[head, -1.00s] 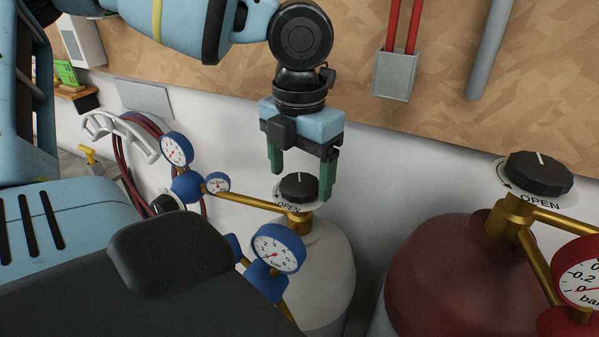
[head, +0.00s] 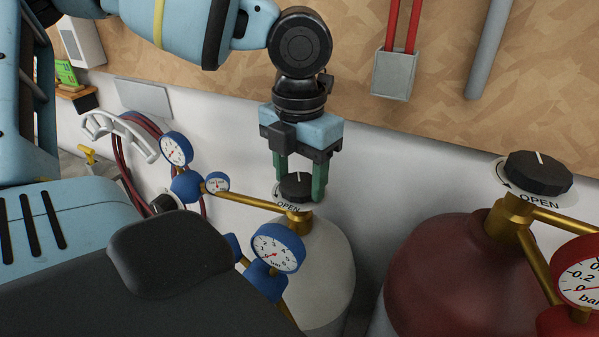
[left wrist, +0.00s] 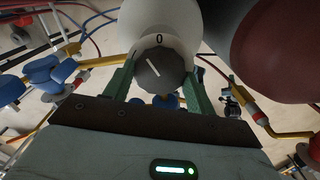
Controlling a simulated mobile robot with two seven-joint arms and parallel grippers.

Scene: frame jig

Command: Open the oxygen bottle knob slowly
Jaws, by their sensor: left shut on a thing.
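The oxygen bottle (head: 325,275) is the white cylinder with blue gauges. Its black knob (head: 297,185) sits on top above a white disc marked OPEN (head: 290,206). My left gripper (head: 299,191) comes down from above with its green fingers on both sides of the knob, shut on it. My right gripper is not in view.
A dark red bottle (head: 440,275) with its own black knob (head: 538,174) and red gauge (head: 580,283) stands to the right. Blue gauges (head: 277,248) and a brass pipe (head: 245,201) lie left of the gripper. A wall is close behind.

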